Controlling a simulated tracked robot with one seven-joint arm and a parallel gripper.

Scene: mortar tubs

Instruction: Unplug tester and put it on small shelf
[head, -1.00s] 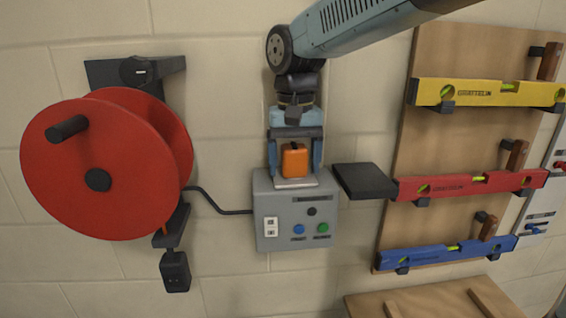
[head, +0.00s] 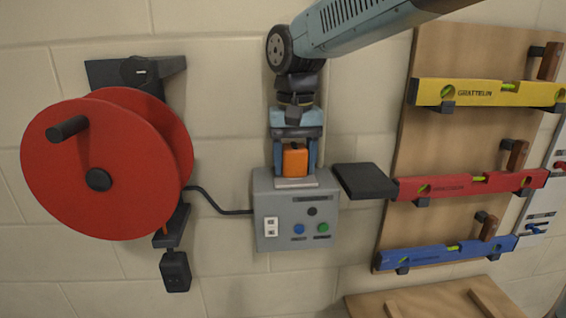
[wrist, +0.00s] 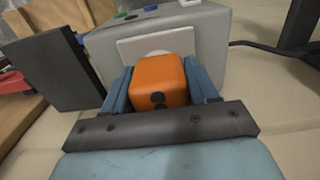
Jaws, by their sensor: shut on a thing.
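The tester is an orange block (head: 295,161) standing at the light plate on top of the grey control box (head: 265,205). My gripper (head: 295,165) comes down from above with one blue finger on each side of the tester and is shut on it. In the wrist view the tester (wrist: 158,82) sits between the fingers, close against the plate (wrist: 135,48); whether it is still plugged in cannot be told. The small shelf, a dark flat plate (head: 364,181), is just right of the box and bare; it also shows in the wrist view (wrist: 52,70).
A red cable reel (head: 95,165) hangs at the left, with a black cable running to the box. A wooden board (head: 425,145) with yellow, red and blue levels is right of the shelf. A wooden surface (head: 430,300) is below right.

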